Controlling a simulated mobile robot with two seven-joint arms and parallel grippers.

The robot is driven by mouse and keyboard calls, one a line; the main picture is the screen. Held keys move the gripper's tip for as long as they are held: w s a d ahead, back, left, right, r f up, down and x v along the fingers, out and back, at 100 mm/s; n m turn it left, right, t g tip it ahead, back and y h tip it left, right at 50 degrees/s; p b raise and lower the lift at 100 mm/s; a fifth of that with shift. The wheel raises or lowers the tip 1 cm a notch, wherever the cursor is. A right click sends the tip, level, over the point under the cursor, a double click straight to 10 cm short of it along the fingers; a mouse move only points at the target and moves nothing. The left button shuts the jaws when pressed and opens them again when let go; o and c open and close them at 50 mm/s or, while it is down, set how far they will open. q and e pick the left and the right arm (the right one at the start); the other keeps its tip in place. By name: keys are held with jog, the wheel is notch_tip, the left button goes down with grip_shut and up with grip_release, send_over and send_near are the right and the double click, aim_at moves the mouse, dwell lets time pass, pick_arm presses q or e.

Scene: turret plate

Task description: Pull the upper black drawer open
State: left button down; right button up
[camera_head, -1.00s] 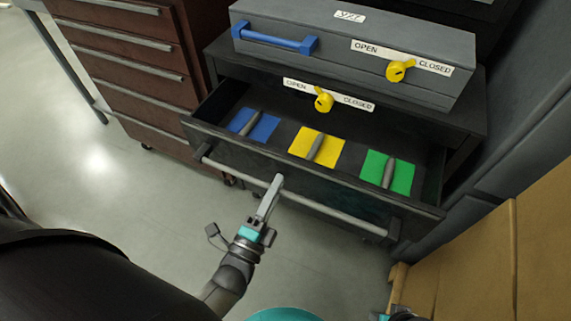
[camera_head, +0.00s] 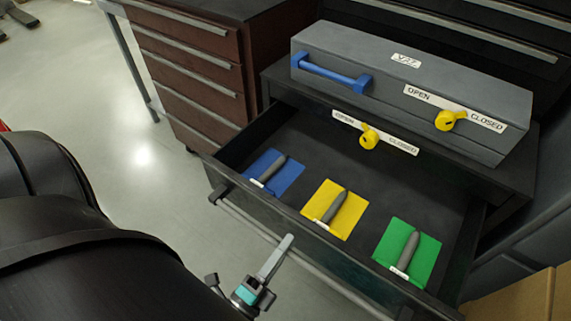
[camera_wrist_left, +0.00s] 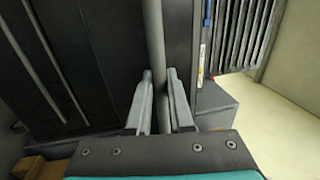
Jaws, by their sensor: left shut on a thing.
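The upper black drawer (camera_head: 235,206) is pulled out of its cabinet and stands open in the head view. Inside lie blue (camera_head: 270,172), yellow (camera_head: 335,208) and green (camera_head: 407,252) mats, each with a grey cylindrical tool on it. A long bar handle (camera_head: 318,268) runs along the drawer front. My left gripper (camera_head: 284,246) is at this handle, near its middle. In the left wrist view the two fingers (camera_wrist_left: 160,102) are shut around the bar (camera_wrist_left: 155,45). My right gripper does not show.
A grey box (camera_head: 420,85) with a blue handle and a yellow knob sits on the black cabinet. A second yellow knob (camera_head: 368,138) is below it. A brown drawer cabinet (camera_head: 200,75) stands at the left, cardboard-coloured boxes (camera_head: 520,298) at the lower right. Floor is clear at the left.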

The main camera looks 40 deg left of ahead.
pick_arm(q)
jog(key=c, duration=0.8)
grip_release()
jog(key=shift+s+a+f+b, duration=0.1)
jog(key=shift+s+f, duration=0.4)
jog(key=shift+s, duration=2)
jog(key=shift+s+a+f+b, duration=0.15)
jog(key=shift+s+f, duration=0.35)
jog(key=shift+s, duration=2)
jog(key=shift+s+f+b, duration=0.1)
jog(key=shift+s+f, duration=0.4)
jog(key=shift+s, duration=2)
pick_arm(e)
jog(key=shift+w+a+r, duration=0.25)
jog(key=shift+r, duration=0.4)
